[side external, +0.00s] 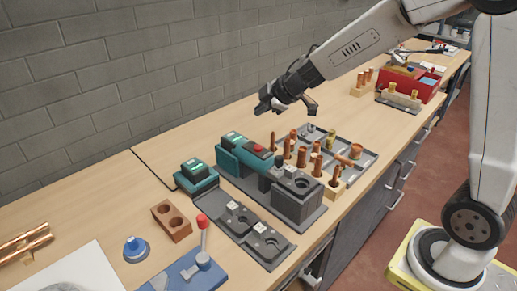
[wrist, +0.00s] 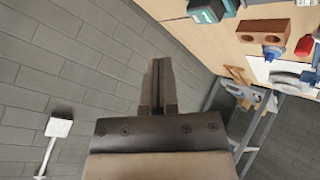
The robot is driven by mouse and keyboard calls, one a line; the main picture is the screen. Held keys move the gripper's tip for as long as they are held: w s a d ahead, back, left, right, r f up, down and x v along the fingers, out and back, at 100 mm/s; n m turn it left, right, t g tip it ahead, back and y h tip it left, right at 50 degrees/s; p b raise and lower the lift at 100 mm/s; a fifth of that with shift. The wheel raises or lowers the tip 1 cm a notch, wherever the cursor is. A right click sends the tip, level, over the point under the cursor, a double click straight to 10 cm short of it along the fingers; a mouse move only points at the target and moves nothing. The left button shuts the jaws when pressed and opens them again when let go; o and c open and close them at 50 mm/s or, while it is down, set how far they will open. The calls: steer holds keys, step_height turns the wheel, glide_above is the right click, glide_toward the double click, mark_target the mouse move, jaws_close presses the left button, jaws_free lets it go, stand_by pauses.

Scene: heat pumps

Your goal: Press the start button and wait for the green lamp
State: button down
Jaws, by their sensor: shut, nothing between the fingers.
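In the wrist view my gripper's fingers (wrist: 159,62) are together and empty. Which one is the start button I cannot tell. A small teal box (side external: 196,175) has a lit green display; no separate green lamp is clear.
A tray (side external: 368,158) of copper fittings lies right of the machine. A brown two-hole block (side external: 171,220), a grey fixture plate (side external: 245,232) and a blue fixture with a red-knobbed lever (side external: 202,222) stand in front. A red box (side external: 428,88) is farther back. A brick wall borders the bench.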

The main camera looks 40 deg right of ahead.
mark_target(255, 145)
steer(key=shift+f, duration=4.1)
steer(key=shift+f, duration=0.2)
steer(key=shift+f, duration=0.25)
steer(key=shift+f, duration=0.45)
stand_by(0.8)
steer(key=shift+r, duration=0.85)
steer(key=shift+r, duration=0.1)
steer(key=shift+r, duration=2.45)
